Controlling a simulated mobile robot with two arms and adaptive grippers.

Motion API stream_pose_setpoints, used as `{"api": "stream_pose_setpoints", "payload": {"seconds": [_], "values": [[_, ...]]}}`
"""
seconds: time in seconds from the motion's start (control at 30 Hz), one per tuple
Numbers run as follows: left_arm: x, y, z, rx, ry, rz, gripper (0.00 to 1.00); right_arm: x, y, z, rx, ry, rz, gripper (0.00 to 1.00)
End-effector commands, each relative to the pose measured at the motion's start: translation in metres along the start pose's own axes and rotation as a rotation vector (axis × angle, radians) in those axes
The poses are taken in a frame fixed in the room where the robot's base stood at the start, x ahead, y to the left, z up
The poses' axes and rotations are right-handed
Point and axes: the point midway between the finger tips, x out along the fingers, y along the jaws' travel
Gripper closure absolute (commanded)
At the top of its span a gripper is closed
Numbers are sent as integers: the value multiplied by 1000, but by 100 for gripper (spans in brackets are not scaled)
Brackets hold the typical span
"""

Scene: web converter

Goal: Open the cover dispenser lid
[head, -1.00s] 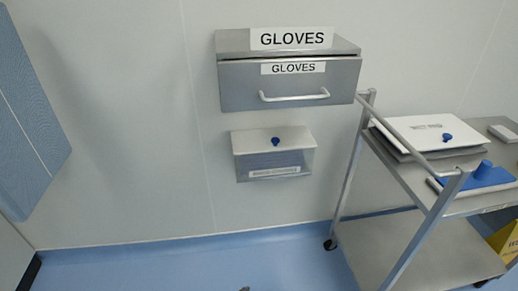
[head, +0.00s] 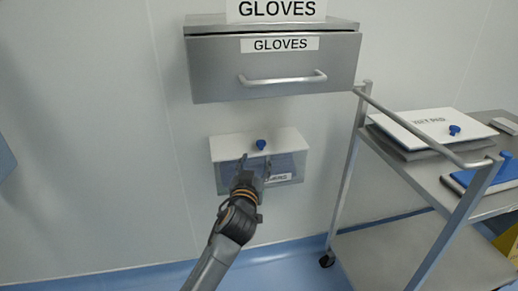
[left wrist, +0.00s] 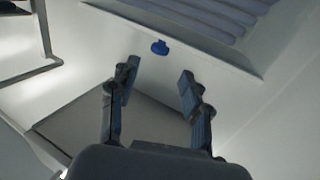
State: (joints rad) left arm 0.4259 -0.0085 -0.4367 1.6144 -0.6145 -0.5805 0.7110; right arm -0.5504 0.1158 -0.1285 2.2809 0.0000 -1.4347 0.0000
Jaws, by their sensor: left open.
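The lid is shut and carries a blue knob (head: 261,144). My left gripper (head: 255,163) is in front of the dispenser, its fingers just below the knob and hiding part of the front and label. In the left wrist view the open fingers (left wrist: 158,78) are spread and empty, with the blue knob (left wrist: 159,47) beyond them, apart from the tips. My right gripper is not in view.
A steel gloves drawer (head: 220,75) with a bar handle hangs above the dispenser.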

Motion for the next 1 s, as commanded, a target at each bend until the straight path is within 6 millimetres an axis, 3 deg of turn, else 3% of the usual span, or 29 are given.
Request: {"api": "stream_pose_setpoints", "payload": {"seconds": [0.3,0.4,0.63,0.93,1.0], "values": [[60,0,1,2,0,-1,52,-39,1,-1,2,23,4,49],[72,0,2,2,0,-1,52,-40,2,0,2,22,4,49],[87,0,1,0,-1,1,52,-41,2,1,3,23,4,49],[88,0,1,0,-1,0,52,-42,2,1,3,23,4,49],[88,0,1,0,-1,0,64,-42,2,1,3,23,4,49]]}}
